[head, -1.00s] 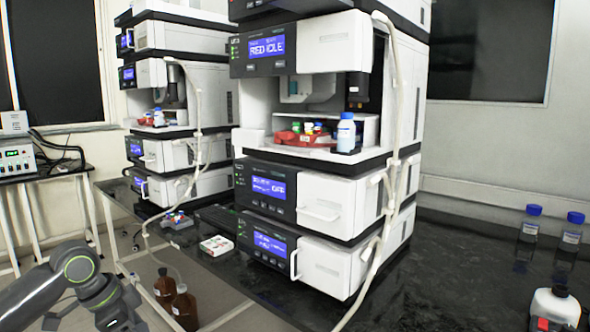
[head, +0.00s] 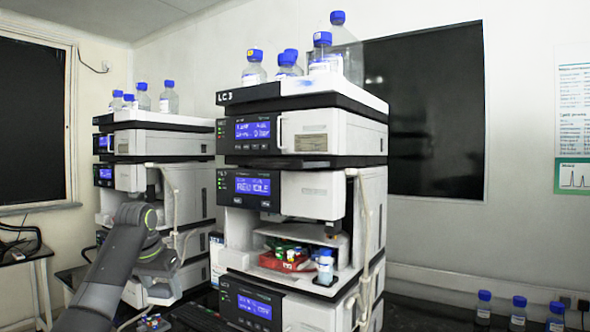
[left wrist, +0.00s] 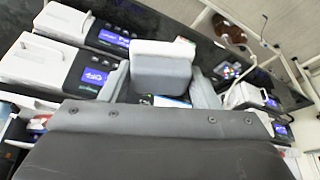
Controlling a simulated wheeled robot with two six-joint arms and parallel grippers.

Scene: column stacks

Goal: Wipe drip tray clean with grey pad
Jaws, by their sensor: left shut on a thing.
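My left gripper (head: 158,288) is in front of the left column stack in the head view. In the left wrist view its fingers are shut on the grey pad (left wrist: 160,70), a pale grey block held clear of any surface. I cannot make out a drip tray for certain. The open bay (head: 290,236) of the nearer stack has a white floor. A red rack (head: 285,263) with small coloured-cap vials and a blue-capped bottle (head: 325,267) stand in it. My right gripper is in neither view.
The nearer stack (head: 300,140) bears several blue-capped bottles on top. The left stack (head: 160,133) also bears bottles. Several bottles (head: 518,313) stand on the dark bench at the right. A pale tube (head: 365,240) hangs along the nearer stack's right side.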

